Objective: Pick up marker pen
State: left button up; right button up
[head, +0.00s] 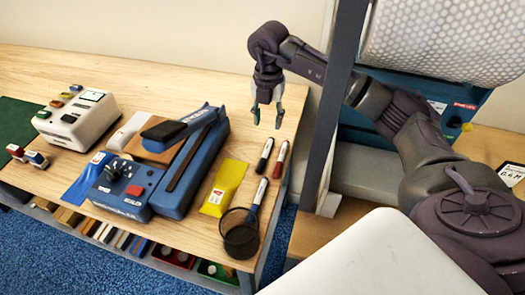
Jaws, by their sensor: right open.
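A dark-capped marker pen (265,155) and a red marker pen (281,159) lie side by side near the table's right edge. A blue and white marker pen (258,194) is at the dark round cup (240,240); I cannot tell whether it stands in the cup or lies beside it. My right gripper (267,118) points down, open and empty, above and behind the dark and red pens, apart from them. My left gripper is not in view.
A yellow packet (223,187) lies left of the pens. A blue sealing machine (185,165), a blue control box (120,188) and a white device (76,120) stand further left. A grey post (335,110) and a large roll (445,40) are to the right.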

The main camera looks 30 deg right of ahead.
send_over(267, 149)
notch_tip(267, 149, down, 5)
jog(key=shift+d+r+p, duration=0.1)
jog(key=shift+r+p, duration=0.05)
jog(key=shift+p, duration=0.2)
jog(key=shift+w+f, duration=0.1)
jog(key=shift+f, duration=0.4)
notch_tip(267, 149, down, 4)
jog(key=shift+f+p, duration=0.2)
jog(key=shift+p, duration=0.85)
jog(key=shift+f, duration=0.35)
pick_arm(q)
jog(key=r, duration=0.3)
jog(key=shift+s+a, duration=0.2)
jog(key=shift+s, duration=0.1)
pick_arm(e)
grip_shut()
